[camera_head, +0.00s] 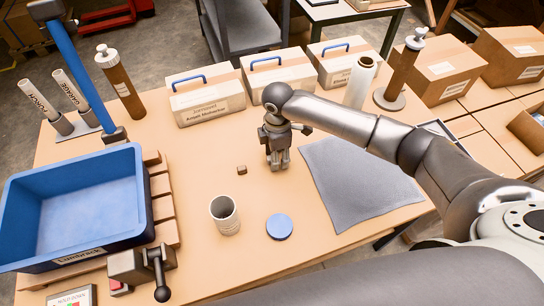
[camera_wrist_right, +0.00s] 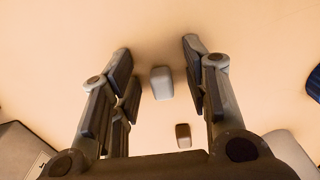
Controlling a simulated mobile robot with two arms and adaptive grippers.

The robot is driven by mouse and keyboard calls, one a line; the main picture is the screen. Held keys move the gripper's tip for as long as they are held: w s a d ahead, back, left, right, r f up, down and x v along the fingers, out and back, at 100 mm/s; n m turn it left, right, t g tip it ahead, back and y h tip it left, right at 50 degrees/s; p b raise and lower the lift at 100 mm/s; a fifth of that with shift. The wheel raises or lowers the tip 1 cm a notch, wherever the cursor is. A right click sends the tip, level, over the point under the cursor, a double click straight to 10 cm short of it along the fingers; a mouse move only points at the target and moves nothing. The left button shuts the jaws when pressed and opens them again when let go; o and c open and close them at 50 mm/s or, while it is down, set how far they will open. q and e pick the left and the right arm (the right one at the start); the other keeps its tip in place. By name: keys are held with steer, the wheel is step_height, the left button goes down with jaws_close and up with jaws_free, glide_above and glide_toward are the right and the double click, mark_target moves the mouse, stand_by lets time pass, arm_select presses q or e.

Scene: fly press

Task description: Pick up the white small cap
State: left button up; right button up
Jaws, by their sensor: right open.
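The white small cap (camera_wrist_right: 161,82) rests on the tabletop in the right wrist view, in the gap between my right gripper's fingers and a little back from their tips. No contact with either finger shows. My right gripper (camera_wrist_right: 157,60) is open and empty. In the head view the right gripper (camera_head: 279,163) points down over the middle of the table, and I cannot make out the white cap there; the gripper seems to hide it. A small brown block (camera_head: 241,169) lies just left of the gripper; it also shows in the wrist view (camera_wrist_right: 183,135). My left gripper is not in view.
Near the gripper stand an open can (camera_head: 225,215) and a blue round lid (camera_head: 279,227). A grey mat (camera_head: 360,184) lies right, a blue crate (camera_head: 142,190) left. White boxes with blue handles (camera_head: 206,97) and a white cylinder (camera_head: 360,82) stand behind.

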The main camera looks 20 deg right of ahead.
steer(key=c, duration=0.8)
